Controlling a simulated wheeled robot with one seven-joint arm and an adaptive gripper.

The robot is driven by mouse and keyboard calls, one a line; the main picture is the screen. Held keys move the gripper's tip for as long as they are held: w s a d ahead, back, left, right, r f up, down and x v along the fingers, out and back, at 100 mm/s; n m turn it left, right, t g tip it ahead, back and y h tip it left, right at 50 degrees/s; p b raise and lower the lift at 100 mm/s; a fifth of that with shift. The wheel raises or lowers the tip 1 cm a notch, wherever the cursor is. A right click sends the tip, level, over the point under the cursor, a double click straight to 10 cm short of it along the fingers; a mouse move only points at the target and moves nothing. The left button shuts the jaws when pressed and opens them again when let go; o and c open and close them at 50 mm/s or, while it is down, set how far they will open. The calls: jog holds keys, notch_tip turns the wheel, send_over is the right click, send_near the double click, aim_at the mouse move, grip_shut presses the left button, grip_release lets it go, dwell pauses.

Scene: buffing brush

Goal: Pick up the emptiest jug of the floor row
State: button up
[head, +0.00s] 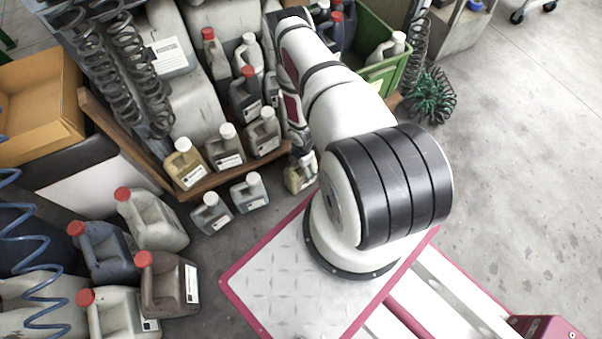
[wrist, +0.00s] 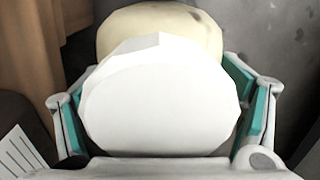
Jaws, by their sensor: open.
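The floor row in front of the wooden pallet holds small translucent jugs: a dark grey one (head: 212,214), a blue-grey one (head: 249,192) and a yellowish one (head: 300,176), all upright. My gripper (head: 302,150) is over the yellowish jug and hides its top in the head view. In the wrist view, my gripper (wrist: 160,112) is open, with its teal-padded fingers on either side of a large white cap (wrist: 160,90). The yellowish jug body (wrist: 160,32) shows behind the cap. Contact with the pads is not clear. Fill levels are hard to tell.
The wooden pallet (head: 225,178) holds several more jugs close behind the row. Larger red-capped jugs (head: 168,284) stand at the lower left. A green crate (head: 385,70) is behind my arm. Bare floor lies at the right.

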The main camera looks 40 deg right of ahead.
jog(key=c, duration=1.4)
jog(key=shift+o, duration=0.2)
jog(key=shift+r, duration=0.15)
